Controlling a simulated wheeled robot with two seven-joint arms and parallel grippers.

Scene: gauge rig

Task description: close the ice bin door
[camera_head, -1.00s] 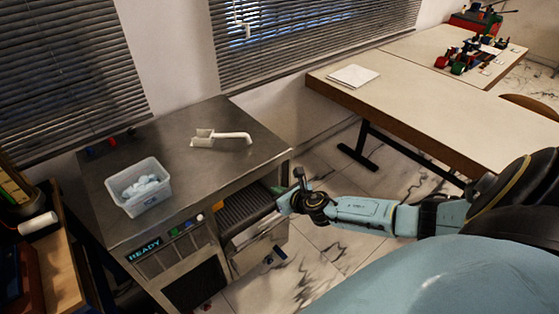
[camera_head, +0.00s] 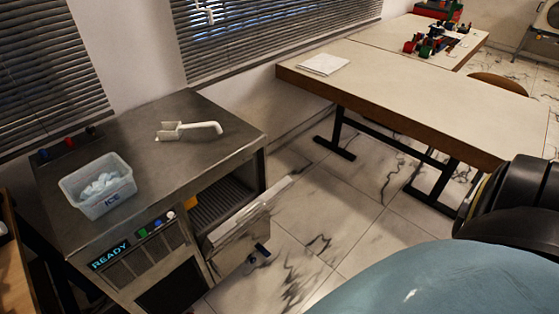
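The ice bin door (camera_head: 238,242) is a pale metal panel on the front of the steel ice machine (camera_head: 150,165). It stands open, tilted outward, with its top edge away from the cabinet. A dark handle with a blue part (camera_head: 258,254) sits on its outer face. Behind the door, the bin opening (camera_head: 215,203) shows a dark ribbed interior. Neither of my grippers is in view. A black part of my arm shows at the right edge, away from the door.
On the machine top are a tub labelled ICE (camera_head: 98,187) and a white scoop (camera_head: 188,130). A long table (camera_head: 420,95) with a paper stack (camera_head: 323,64) stands behind right. The tiled floor (camera_head: 325,220) right of the door is clear.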

